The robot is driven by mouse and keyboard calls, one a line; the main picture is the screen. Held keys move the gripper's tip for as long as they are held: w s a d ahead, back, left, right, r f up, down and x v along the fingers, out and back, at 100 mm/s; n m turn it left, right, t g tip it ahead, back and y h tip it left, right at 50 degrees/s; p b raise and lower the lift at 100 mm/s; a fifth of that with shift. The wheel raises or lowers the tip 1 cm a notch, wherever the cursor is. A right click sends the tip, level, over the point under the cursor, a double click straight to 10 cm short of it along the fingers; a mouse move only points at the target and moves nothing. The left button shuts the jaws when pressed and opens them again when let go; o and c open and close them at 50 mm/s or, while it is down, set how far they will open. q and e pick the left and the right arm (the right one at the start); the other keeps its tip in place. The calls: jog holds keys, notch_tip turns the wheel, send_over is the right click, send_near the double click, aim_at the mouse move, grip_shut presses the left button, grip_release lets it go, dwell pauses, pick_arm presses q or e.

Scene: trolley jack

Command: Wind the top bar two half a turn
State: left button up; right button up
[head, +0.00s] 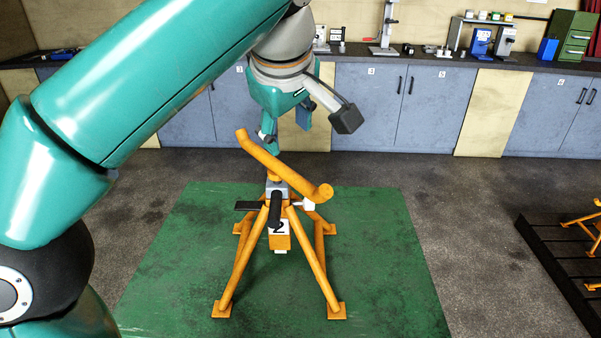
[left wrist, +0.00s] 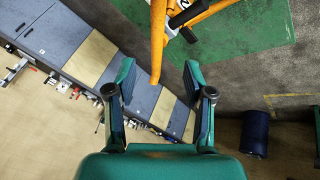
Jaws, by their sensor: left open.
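The orange trolley jack (head: 280,243) stands upright on splayed legs, with a white label "2" on its front. Its orange top bar (head: 285,165) slants from upper left to lower right, with a bent end at the right. My left gripper (head: 287,130) is open and empty, pointing down just beyond the bar's upper part. One finger partly passes behind the bar, so I cannot tell whether they touch. In the left wrist view both fingers (left wrist: 158,75) are spread wide, and an orange bar of the jack (left wrist: 157,35) reaches down towards the space between them. My right gripper is not in view.
The jack stands on a green mat (head: 165,290) on the grey floor. Blue-grey cabinets (head: 430,105) with a dark worktop line the back. A dark rack (head: 555,265) with orange parts is at the right. A dark blue drum (left wrist: 255,132) shows in the left wrist view.

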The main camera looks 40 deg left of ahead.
aim_at(295, 175)
pick_arm(q)
jog(key=x, duration=0.5)
jog(key=b+x, duration=0.1)
jog(key=x, duration=0.9)
jog(key=shift+w+d+f, duration=0.15)
jog(key=shift+w+f, duration=0.2)
grip_shut()
